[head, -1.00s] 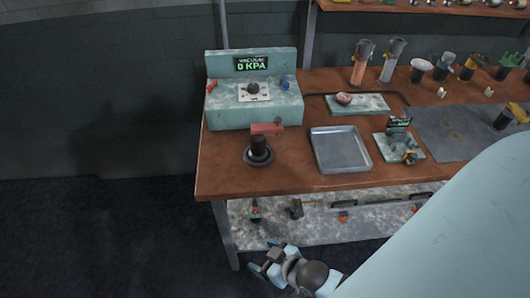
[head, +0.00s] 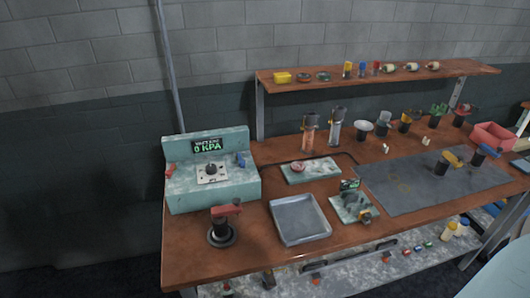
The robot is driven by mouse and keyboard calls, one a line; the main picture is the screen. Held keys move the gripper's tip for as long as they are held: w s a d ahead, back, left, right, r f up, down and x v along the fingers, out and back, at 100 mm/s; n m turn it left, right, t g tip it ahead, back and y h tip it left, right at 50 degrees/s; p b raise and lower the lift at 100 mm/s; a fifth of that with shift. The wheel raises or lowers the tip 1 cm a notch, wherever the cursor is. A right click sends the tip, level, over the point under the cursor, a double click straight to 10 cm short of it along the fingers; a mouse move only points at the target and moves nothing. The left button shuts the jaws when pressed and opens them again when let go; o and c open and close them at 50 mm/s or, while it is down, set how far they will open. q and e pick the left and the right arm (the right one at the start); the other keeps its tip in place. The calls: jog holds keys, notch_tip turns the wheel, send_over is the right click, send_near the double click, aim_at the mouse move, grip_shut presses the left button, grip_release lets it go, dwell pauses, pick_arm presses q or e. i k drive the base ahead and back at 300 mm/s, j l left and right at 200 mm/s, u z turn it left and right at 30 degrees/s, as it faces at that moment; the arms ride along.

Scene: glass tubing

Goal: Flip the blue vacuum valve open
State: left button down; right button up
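The pale green vacuum station (head: 212,190) stands on the left end of the wooden bench, with a display (head: 208,145) reading 0 KPA. The small blue valve (head: 241,159) sits on the right of the station's top. A small red part (head: 169,170) is on its left side, and a black knob (head: 211,169) on a white plate is between them. The blue valve's exact handle angle is too small to tell. Neither of my grippers is in view.
A black holder with a red-topped tool (head: 221,228) stands in front of the station. A grey tray (head: 299,220) and green-marbled boards lie to the right. A shelf (head: 375,78) runs behind. Bench (head: 250,247) space before the tray is clear.

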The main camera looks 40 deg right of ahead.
aim_at(242, 163)
jog(key=z, duration=1.2)
jog(key=k, duration=0.05)
